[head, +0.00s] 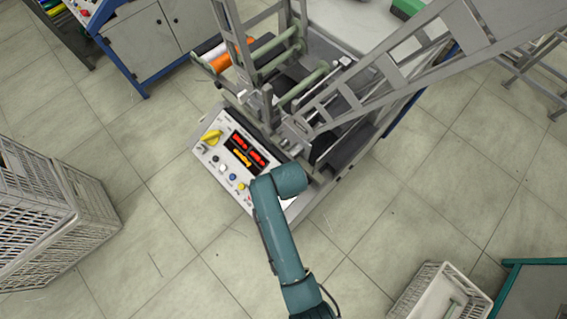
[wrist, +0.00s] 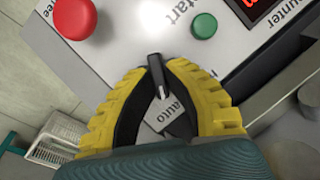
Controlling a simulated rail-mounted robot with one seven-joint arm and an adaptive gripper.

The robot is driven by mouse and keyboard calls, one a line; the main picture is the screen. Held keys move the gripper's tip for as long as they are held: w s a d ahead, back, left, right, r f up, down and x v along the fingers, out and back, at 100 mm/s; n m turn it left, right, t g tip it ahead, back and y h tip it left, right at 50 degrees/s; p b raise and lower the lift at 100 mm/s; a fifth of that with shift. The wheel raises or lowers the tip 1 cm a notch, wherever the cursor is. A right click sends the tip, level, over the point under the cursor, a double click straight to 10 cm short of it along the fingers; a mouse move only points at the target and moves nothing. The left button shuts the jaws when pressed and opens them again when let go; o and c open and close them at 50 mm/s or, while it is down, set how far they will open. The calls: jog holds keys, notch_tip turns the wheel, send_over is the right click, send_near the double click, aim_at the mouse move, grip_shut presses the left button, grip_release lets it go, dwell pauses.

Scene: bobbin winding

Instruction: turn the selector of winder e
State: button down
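The selector (wrist: 157,76) is a small black lever knob on the pale control panel (wrist: 125,50), with an "auto" label just below it in the wrist view. My gripper (wrist: 161,68) has yellow fingers with black inner pads. Its fingertips are drawn in on both sides of the selector's lever and appear to grip it. In the head view the panel (head: 200,150) is on the front of the winder (head: 290,140). There my teal arm covers the right end of the panel, so gripper and selector are hidden.
A red button (wrist: 75,17) and a green button (wrist: 204,26) sit close to the fingertips. A counter display (wrist: 264,8) is at upper right. A slatted crate (head: 50,215) stands on the floor at left, another crate (head: 420,295) at lower right. Sloping grey beams (head: 400,65) cross above the winder.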

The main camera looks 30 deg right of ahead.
jog(key=shift+n+p, duration=0.3)
jog(key=shift+p, duration=0.15)
jog(key=shift+r+n+g+p, duration=0.15)
jog(key=shift+n+g+p, duration=0.35)
jog(key=shift+n+p, duration=0.45)
jog(key=shift+w+n+g+p, duration=0.1)
jog(key=shift+n+g+p, duration=0.4)
jog(key=shift+n+p, duration=0.5)
jog(key=n, duration=0.2)
jog(key=n+g, duration=0.1)
jog(key=shift+w+f+n+h, duration=0.1)
jog(key=shift+f+n+h, duration=0.15)
jog(key=shift+h, duration=0.05)
jog(key=shift+a+n+g+h+b, duration=0.1)
jog(key=shift+n+g+h+b, duration=0.4)
jog(key=shift+n, duration=1)
jog(key=c, duration=1.1)
grip_release()
